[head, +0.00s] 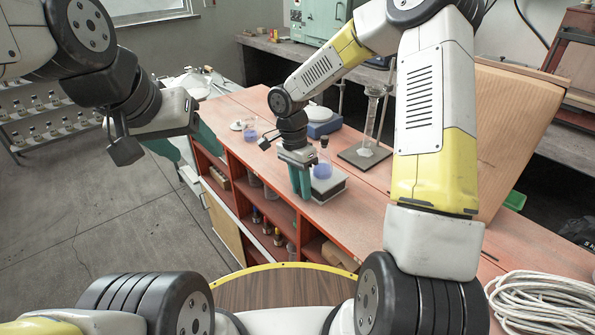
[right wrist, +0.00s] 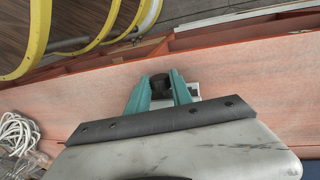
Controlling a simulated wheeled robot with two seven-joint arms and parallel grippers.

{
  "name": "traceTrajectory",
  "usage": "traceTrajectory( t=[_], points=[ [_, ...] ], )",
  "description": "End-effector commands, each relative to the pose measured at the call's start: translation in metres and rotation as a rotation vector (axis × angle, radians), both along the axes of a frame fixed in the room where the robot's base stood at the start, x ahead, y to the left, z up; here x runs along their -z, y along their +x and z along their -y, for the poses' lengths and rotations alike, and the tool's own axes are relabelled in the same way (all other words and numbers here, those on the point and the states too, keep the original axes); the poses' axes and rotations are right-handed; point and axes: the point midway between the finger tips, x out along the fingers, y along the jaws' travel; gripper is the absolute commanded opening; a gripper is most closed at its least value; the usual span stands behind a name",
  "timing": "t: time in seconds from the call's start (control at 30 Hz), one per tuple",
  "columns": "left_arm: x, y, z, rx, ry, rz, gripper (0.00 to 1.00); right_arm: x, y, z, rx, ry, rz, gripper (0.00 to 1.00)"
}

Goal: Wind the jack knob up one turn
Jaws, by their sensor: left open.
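The jack (head: 328,187) is a low pale block with a grey top on the red bench, and a flask of blue liquid (head: 322,170) stands on it. My right gripper (head: 301,194) reaches down at the jack's left side with its teal fingers close together. In the right wrist view the dark jack knob (right wrist: 159,81) sits between the fingertips and fills the gap, with part of the pale jack (right wrist: 192,90) behind. My left gripper (head: 198,150) is open and empty, left of the bench and far from the jack.
A blue-based device (head: 322,128), a stand with a glass column (head: 370,115) and a small beaker (head: 249,130) stand on the bench near the jack. Coiled white rope (head: 540,300) lies at the right. Open shelves (head: 225,187) hold bottles under the bench.

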Motion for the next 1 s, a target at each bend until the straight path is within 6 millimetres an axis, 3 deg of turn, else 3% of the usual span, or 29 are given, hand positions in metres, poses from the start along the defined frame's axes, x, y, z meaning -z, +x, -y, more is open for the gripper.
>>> traceTrajectory(
  t=[0.27,1.0],
  points=[
    [0.0000,0.0000,0.0000,0.000,0.000,0.000,0.61,-0.0007,-0.0007,0.0010,0.000,0.020,0.031,0.00],
    [0.0000,0.0000,0.0000,0.000,0.000,0.000,0.61,0.0005,-0.0081,0.0061,0.000,0.289,0.399,0.00]
  ],
)
